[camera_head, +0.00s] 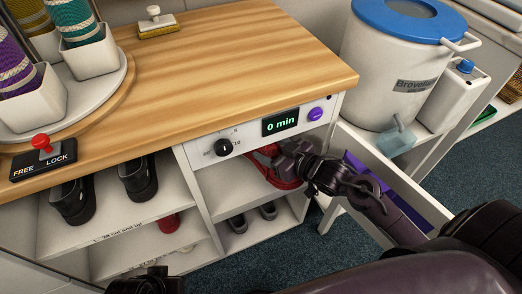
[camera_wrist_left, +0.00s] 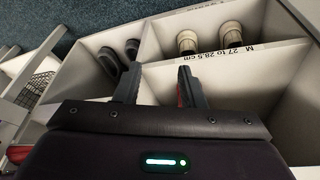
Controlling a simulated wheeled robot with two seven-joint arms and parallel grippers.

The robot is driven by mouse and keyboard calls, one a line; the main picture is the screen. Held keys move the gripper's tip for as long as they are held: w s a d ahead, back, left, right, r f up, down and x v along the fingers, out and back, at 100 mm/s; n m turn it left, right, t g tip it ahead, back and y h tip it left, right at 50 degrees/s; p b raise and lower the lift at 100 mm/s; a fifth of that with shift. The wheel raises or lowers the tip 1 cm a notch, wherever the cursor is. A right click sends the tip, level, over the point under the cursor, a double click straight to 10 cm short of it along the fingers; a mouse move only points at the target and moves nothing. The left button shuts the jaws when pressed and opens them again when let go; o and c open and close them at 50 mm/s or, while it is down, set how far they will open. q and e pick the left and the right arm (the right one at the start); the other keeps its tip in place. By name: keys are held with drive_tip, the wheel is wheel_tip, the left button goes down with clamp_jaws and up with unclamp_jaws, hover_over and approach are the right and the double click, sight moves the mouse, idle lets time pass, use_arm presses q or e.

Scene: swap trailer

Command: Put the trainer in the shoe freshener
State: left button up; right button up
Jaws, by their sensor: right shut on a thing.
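A red trainer (camera_head: 272,168) is partly inside the open compartment under the control panel; part of it is hidden by my gripper. My right gripper (camera_head: 292,162) is shut on it. The shoe freshener's panel (camera_head: 262,130) has a black knob, a purple button and a display reading "0 min". Its door (camera_head: 400,180) stands swung open at the right. My left gripper (camera_wrist_left: 158,80) is open and empty, with its fingers apart in front of the shelves; only a dark part of it shows at the bottom edge of the head view.
Black shoes (camera_head: 139,180) stand on the left shelf, with a red item (camera_head: 168,222) below. Grey shoes (camera_head: 254,217) lie under the compartment. Beige shoes (camera_wrist_left: 208,38) show in a cubby. A white bin with blue lid (camera_head: 395,60) stands behind the door. The wooden top (camera_head: 225,60) is mostly clear.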

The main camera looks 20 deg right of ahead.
sight(266, 148)
drive_tip(key=w+b, duration=0.1)
drive_tip(key=w, duration=0.5)
drive_tip(key=shift+a, duration=0.1)
drive_tip(key=shift+f, duration=0.7)
drive_tip(key=shift+f+b, duration=0.4)
drive_tip(key=shift+f, duration=0.1)
wheel_tip(266, 148, down, 3)
drive_tip(key=shift+f+b, duration=0.1)
drive_tip(key=shift+b, duration=0.55)
drive_tip(key=shift+w+f+b, duration=0.15)
drive_tip(key=shift+f+b, duration=0.15)
drive_tip(key=shift+f, duration=0.35)
drive_tip(key=shift+c, duration=0.2)
use_arm(q)
drive_tip(key=w+d+r+t+h, duration=0.2)
drive_tip(key=w+d+t, duration=0.2)
drive_tip(key=d, duration=0.1)
drive_tip(key=shift+w+m, duration=0.3)
drive_tip(key=shift+m, duration=0.1)
use_arm(e)
drive_tip(key=shift+f, duration=0.1)
drive_tip(key=o, duration=1.3)
